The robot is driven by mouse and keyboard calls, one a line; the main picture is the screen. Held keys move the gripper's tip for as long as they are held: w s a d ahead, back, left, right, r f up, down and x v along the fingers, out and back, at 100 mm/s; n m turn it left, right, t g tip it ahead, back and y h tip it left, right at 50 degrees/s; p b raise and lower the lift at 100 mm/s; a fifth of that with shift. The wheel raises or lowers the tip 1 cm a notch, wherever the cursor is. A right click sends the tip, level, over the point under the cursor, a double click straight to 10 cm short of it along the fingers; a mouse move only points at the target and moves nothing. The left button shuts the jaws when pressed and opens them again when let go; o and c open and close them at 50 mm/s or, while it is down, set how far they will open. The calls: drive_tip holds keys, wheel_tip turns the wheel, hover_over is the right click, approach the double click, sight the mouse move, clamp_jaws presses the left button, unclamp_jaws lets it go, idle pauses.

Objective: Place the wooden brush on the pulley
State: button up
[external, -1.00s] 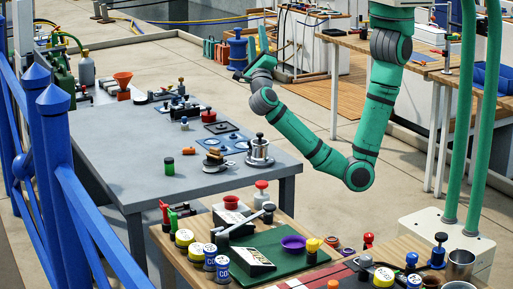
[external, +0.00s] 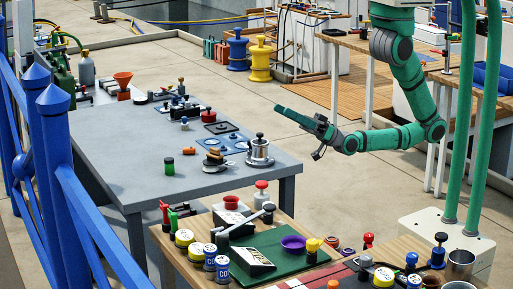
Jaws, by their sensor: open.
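A small block with a tan wooden top (external: 214,156), which looks like the wooden brush, sits on the grey table near its right front part. A silver, round, stepped fitting with a knob (external: 258,153) stands to its right, apart from it. It may be the pulley, but I cannot tell for sure at this size. My gripper (external: 317,137) is open and empty, in the air to the right of the grey table, pointing left towards it. The finger shapes are small and partly dark.
The grey table (external: 135,160) also holds a green jar (external: 168,166), an orange piece (external: 189,150) and blue square plates. The front wooden table is crowded, with a purple bowl (external: 293,243) and several paint tins. Blue railings (external: 58,150) stand at left.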

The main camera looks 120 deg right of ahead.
drive_tip(key=s+a+f+n+g+y, duration=0.3)
drive_tip(key=s+a+f+g, duration=0.6)
drive_tip(key=s+f, duration=0.6)
drive_tip(key=shift+s+a+f, duration=0.3)
drive_tip(key=shift+a+f, duration=0.15)
drive_tip(key=shift+a, duration=0.6)
